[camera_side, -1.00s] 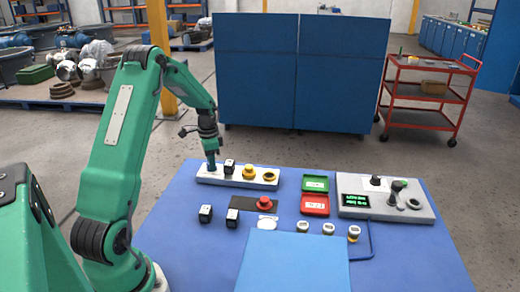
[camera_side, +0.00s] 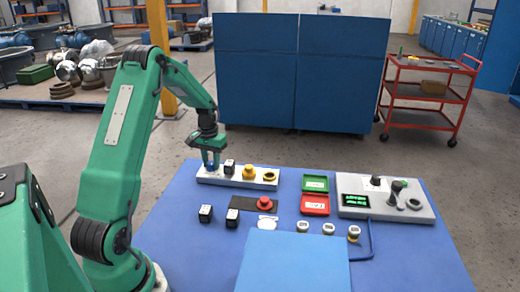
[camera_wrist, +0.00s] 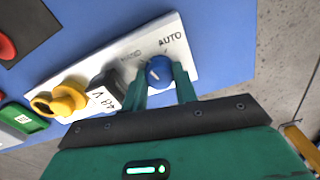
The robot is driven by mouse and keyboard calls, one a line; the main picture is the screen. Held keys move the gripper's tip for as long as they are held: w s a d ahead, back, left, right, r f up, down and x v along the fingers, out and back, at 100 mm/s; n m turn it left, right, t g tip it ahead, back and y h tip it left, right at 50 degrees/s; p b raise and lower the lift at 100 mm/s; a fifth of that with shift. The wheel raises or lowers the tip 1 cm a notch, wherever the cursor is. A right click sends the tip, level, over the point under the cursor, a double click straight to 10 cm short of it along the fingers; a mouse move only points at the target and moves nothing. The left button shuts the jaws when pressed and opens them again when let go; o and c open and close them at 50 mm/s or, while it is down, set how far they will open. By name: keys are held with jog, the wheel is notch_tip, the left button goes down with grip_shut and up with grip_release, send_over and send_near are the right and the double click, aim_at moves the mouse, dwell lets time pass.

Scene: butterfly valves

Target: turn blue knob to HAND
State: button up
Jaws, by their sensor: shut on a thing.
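The blue knob (camera_wrist: 159,71) sits at one end of a white panel (camera_wrist: 186,57). In the wrist view the label AUTO is printed beyond it, upper right, and a fainter label that looks like HAND upper left. A pale mark shows on the knob's face; its exact direction is hard to tell. My gripper (camera_wrist: 161,80) has its two green fingers on either side of the knob and is shut on it.
A black block marked 48 V (camera_wrist: 105,91) stands close beside the knob on the panel, then a yellow button (camera_wrist: 69,98). A red button (camera_side: 267,196), red and green trays (camera_side: 315,183), and a grey control box (camera_side: 418,212) are farther right on the blue table.

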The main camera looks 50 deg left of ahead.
aim_at(211, 163)
jog(key=shift+n, duration=2.3)
jog(key=o, duration=1)
jog(key=shift+c, duration=0.2)
jog(key=shift+r, duration=0.15)
jog(key=shift+r, duration=3.8)
